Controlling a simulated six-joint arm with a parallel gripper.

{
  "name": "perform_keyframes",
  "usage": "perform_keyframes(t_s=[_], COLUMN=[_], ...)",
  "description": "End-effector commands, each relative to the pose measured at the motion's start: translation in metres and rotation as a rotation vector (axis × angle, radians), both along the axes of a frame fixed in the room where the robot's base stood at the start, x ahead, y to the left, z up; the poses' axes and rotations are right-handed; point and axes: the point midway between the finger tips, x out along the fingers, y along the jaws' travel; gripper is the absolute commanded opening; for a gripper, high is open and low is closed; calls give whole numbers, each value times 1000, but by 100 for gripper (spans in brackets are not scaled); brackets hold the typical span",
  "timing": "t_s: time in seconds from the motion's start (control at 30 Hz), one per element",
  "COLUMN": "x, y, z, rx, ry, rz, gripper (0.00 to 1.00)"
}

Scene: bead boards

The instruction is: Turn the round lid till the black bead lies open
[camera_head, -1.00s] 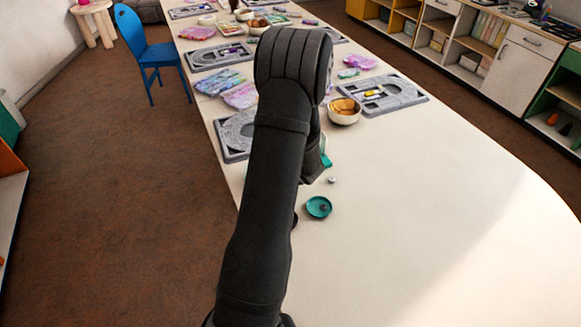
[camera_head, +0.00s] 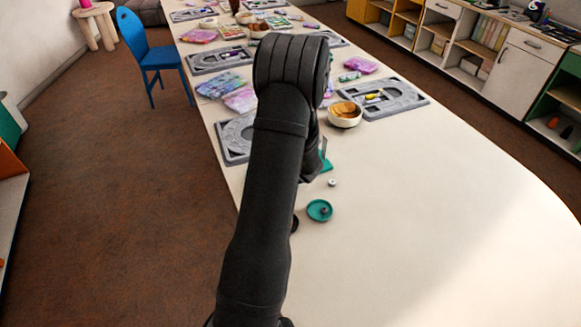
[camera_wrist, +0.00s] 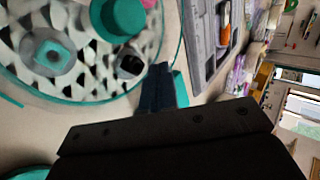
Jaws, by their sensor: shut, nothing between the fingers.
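The round lid (camera_wrist: 92,88) shows in the wrist view as a clear disc with a teal rim, over a black and white pattern. A teal cylindrical knob (camera_wrist: 118,16) and a pale block with a teal top (camera_wrist: 50,57) stand on it. A black round piece (camera_wrist: 130,63), which looks like the black bead, sits near the lid's right part; I cannot tell whether it is covered. My gripper (camera_wrist: 160,82) is shut and empty, its tips just right of and below the black piece; contact is unclear. My arm hides most of this in the head view.
A small teal dish with a dark piece (camera_head: 319,210) and a small white piece (camera_head: 332,183) lie right of my arm. Grey bead boards (camera_head: 383,97) and a bowl (camera_head: 345,115) stand farther back. The table's front right (camera_head: 430,220) is clear.

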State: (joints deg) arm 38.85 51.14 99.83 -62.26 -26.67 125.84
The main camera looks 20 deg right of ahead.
Motion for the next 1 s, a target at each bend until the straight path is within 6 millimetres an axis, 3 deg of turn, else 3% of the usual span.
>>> perform_keyframes(t_s=[1.0], x=[23], y=[2], z=[0], rx=[1], ry=[0], rz=[1], gripper=[0])
